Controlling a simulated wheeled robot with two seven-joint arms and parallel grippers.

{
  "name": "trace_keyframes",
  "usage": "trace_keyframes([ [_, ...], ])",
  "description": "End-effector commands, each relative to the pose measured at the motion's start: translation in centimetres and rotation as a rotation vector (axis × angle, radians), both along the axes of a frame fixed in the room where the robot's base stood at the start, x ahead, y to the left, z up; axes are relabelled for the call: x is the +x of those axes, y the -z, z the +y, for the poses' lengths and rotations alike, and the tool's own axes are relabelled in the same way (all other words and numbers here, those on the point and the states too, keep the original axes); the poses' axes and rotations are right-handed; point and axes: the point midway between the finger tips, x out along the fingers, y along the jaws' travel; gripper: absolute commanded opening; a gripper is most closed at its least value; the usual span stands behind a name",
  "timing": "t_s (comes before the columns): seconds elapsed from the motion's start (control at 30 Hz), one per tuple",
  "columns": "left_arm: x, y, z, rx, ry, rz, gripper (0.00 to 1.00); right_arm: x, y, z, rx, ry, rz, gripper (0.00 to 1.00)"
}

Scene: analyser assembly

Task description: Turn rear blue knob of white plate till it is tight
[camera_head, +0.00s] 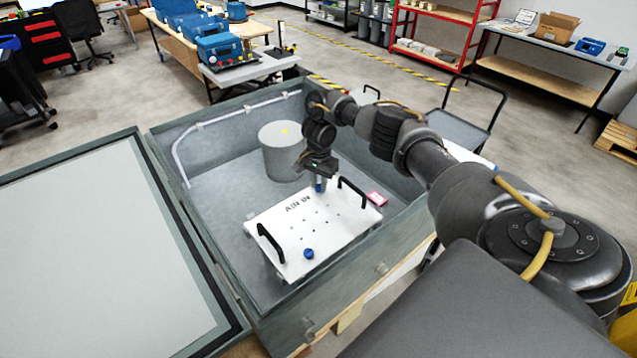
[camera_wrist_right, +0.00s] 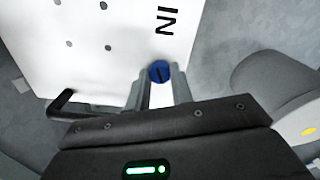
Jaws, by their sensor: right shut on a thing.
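The white plate (camera_head: 318,236) lies inside the grey box, with "AIR IN" lettering, several small holes and two black handles. The rear blue knob (camera_head: 320,187) is at the plate's far edge, mostly covered by my right gripper (camera_head: 319,181). In the right wrist view the rear blue knob (camera_wrist_right: 159,71) sits between the tips of the right gripper (camera_wrist_right: 160,88), which is shut on it. A dark line crosses the knob's top. The front blue knob (camera_head: 308,253) stands on the plate's near edge, clear of the gripper. My left gripper is not in view.
A grey cylinder (camera_head: 282,152) with a yellow mark stands in the box behind the plate. A pink item (camera_head: 377,198) lies right of the plate. The box walls (camera_head: 370,255) surround the plate, and the open lid (camera_head: 85,245) lies to the left.

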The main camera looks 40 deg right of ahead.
Motion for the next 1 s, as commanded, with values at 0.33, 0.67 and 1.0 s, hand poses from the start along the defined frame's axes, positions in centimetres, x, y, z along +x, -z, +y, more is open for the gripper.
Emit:
trace_keyframes([
  [0.33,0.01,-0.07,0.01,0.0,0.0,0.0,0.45,0.39,-0.48,-0.1,0.0,0.098,-0.012,0.0],
  [0.67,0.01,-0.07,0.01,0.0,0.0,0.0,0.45,0.4,-0.48,-0.09,0.0,0.106,-0.013,0.0],
  [1.0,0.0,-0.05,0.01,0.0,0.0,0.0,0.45,0.22,-0.28,-0.05,0.0,0.104,-0.007,0.45],
])
